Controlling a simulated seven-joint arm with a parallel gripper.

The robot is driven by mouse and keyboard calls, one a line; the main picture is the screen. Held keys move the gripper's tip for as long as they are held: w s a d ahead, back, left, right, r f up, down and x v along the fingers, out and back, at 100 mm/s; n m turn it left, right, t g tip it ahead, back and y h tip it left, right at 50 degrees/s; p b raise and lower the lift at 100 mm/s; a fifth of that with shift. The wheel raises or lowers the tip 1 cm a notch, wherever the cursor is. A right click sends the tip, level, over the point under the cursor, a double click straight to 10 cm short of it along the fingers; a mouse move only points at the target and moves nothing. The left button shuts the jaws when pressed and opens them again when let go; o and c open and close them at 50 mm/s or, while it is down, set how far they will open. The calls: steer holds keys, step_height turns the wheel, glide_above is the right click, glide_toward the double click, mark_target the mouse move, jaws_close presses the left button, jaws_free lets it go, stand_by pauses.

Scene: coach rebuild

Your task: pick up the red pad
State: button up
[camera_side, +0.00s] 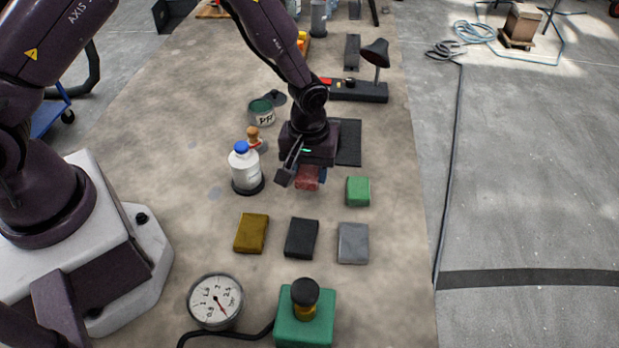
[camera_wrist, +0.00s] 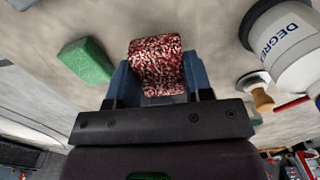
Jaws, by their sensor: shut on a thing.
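The red pad (camera_side: 307,177) is a small block, speckled red and white in the wrist view (camera_wrist: 157,62). My gripper (camera_side: 305,172) is shut on it. In the wrist view the two blue-grey fingers (camera_wrist: 160,85) stand at its left and right sides and touch it. In the side view the gripper partly hides the pad, and I cannot tell whether it is clear of the table.
A green pad (camera_side: 358,191) lies to the right. Yellow (camera_side: 251,233), black (camera_side: 301,238) and grey (camera_side: 352,243) pads lie nearer the camera. A white bottle (camera_side: 245,168) stands close on the left. A gauge (camera_side: 215,301) and green button box (camera_side: 304,316) are in front.

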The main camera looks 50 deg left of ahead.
steer(key=s+a+r, duration=0.2)
steer(key=s+r, duration=0.7)
steer(key=s, duration=0.4)
steer(key=shift+s+a+r, duration=0.25)
steer(key=shift+s+a, duration=0.1)
